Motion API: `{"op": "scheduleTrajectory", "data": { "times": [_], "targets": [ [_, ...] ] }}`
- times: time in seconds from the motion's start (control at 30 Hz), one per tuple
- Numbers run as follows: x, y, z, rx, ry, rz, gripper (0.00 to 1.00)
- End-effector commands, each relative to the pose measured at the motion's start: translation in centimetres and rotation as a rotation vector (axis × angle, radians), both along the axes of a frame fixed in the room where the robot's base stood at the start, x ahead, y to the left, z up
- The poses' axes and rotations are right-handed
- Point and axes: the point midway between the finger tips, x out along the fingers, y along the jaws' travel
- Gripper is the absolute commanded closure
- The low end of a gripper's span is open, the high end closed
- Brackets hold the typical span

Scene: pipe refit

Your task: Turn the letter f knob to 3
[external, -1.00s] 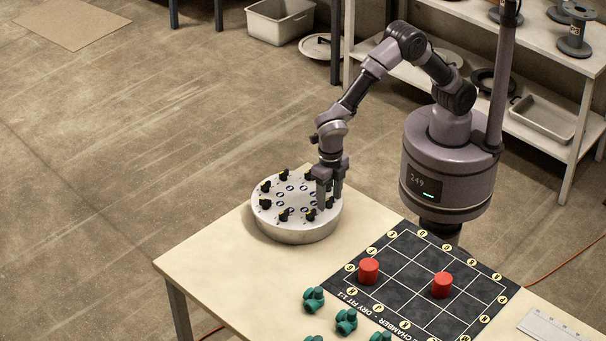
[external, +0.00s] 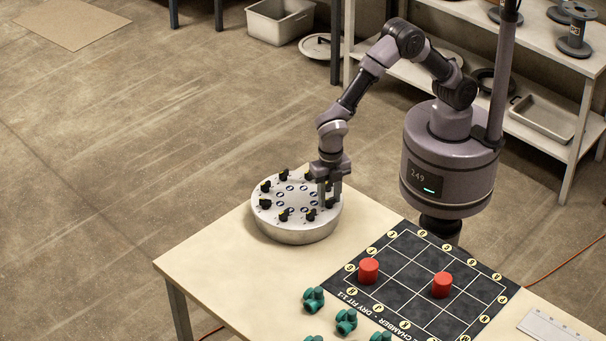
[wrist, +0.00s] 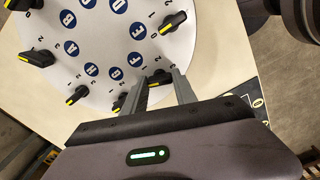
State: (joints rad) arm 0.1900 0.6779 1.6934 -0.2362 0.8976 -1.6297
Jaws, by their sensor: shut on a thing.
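The round pale grey knob panel (external: 296,235) stands on the table's far left part, with several black knobs with yellow pointer marks around its top. My gripper (external: 328,197) reaches down at the panel's right side. In the wrist view my gripper (wrist: 159,84) is shut on a black knob (wrist: 158,76), with a finger on each side of it. The nearest blue letter disc (wrist: 135,58) looks like an F, but it is tilted and small. The fingers hide part of the held knob and its numbers, so its setting cannot be read.
Other knobs stand close by, one at the right (wrist: 173,23) and one at the lower left (wrist: 77,95) in the wrist view. A black grid mat (external: 408,285) with two red cylinders (external: 369,270) lies to the right. Several teal fittings (external: 346,321) lie in front.

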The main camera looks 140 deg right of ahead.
Motion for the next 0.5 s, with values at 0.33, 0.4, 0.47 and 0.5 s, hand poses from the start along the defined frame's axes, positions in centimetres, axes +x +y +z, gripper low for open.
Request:
{"op": "scheduleTrajectory", "data": {
  "times": [0.33,0.4,0.47,0.5],
  "targets": [
    [0.01,0.00,0.14,0.000,0.000,-0.327,1.00],
    [0.01,0.00,0.13,0.000,0.000,-0.393,1.00],
    [0.01,0.00,0.13,0.000,0.000,-0.450,1.00],
    [0.01,0.00,0.12,0.000,0.000,-0.488,1.00]
  ]
}}
